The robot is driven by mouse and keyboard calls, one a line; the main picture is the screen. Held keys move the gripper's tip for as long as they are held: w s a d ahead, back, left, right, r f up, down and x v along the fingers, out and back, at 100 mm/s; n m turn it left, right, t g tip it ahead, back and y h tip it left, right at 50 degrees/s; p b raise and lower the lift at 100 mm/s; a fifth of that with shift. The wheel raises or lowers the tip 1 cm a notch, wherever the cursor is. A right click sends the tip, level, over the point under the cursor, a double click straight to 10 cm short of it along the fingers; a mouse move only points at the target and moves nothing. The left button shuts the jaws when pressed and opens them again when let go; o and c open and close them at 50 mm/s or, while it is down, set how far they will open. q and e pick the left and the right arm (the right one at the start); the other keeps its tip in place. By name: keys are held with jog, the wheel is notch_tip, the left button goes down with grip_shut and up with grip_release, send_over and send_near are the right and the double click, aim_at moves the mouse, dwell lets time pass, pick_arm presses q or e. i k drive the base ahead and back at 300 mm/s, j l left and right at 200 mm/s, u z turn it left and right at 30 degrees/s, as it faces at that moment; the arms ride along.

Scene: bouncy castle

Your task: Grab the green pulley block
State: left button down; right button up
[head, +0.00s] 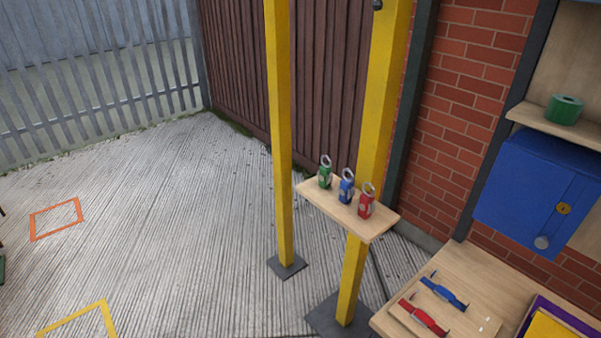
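The green pulley block (325,176) stands upright on a small wooden shelf (362,228), with a metal ring at its top. It is at the left end of a row, beside a blue pulley block (347,189) and a red pulley block (366,204). The blocks stand close together, with small gaps. Neither of my grippers is in the head view.
At lower right a wooden bench (470,262) holds a blue and a red clamp-like item (422,317). A blue cabinet (530,190) hangs above. The concrete floor at left is mostly clear.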

aim_at(325, 175)
jog(key=i+j, duration=0.25)
jog(key=j, duration=0.15)
jog(key=i+j+z, duration=0.15)
jog(key=i+j, duration=0.3)
jog(key=j, duration=0.35)
jog(key=i+j+z, duration=0.15)
jog(key=j, duration=0.25)
jog(key=i, duration=0.1)
